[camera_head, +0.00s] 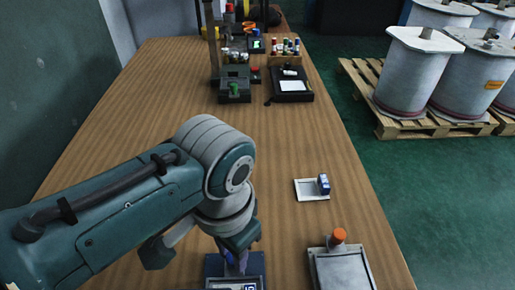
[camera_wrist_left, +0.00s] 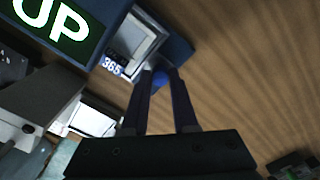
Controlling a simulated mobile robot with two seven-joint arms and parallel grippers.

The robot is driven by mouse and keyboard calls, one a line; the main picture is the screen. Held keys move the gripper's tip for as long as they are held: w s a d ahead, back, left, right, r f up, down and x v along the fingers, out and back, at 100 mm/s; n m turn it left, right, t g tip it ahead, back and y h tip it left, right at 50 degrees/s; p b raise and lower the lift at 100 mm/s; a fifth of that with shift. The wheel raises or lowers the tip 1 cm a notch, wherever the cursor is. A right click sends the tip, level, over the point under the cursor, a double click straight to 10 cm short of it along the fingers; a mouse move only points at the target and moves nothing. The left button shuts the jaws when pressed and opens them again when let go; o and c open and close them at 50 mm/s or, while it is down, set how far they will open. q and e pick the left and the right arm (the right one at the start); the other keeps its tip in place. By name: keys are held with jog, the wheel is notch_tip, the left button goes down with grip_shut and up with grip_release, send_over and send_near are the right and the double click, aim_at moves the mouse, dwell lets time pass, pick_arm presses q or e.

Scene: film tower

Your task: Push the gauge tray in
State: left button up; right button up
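The blue gauge housing (camera_head: 214,266) stands at the near edge of the table in the head view, partly hidden by my left gripper. The wrist view shows its blue body (camera_wrist_left: 178,48) with a grey tray-like part (camera_wrist_left: 130,38) and the digits 365 on a small label. My left gripper (camera_head: 236,264) points down at it. How far out the tray sits is unclear. My right gripper is out of view.
A grey tray with an orange knob (camera_head: 338,236) stands to the right. A green UP display (camera_wrist_left: 55,18) shows in the wrist view. The table's middle is clear; devices stand at its far end.

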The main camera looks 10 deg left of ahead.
pick_arm(q)
grip_shut()
dwell(0.9)
